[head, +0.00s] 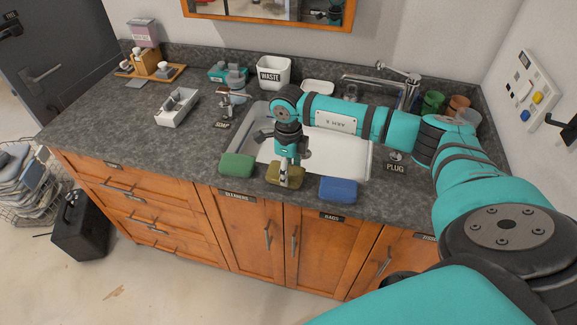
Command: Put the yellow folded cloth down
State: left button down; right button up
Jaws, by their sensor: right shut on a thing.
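The yellow folded cloth (272,176) is at the front edge of the counter, between a green folded cloth (237,164) on its left and a blue folded cloth (338,189) on its right. My right gripper (285,179) points down over the yellow cloth and is shut on it. The gripper hides part of the cloth, and I cannot tell whether the cloth touches the counter. My left gripper is not in view.
The sink (340,148) lies behind the cloths, under my right arm. A soap dispenser (232,100), a white caddy (177,107) and a waste bin (273,72) stand on the counter (120,128). The counter's left front is clear.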

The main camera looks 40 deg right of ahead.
jog(key=shift+w+d+f, duration=0.1)
jog(key=shift+f, duration=0.45)
jog(key=o, duration=1)
jog(key=r+b, duration=0.2)
jog(key=r, duration=0.1)
jog(key=r+b, duration=0.1)
jog(key=r, duration=0.1)
jog(key=shift+w+d+b, duration=0.1)
jog(key=shift+w+b, duration=0.2)
jog(key=shift+b, duration=0.05)
notch_tip(320, 180, up, 12)
jog(key=shift+s+r+b, duration=0.1)
jog(key=shift+r+b, duration=0.1)
jog(key=shift+b, duration=0.9)
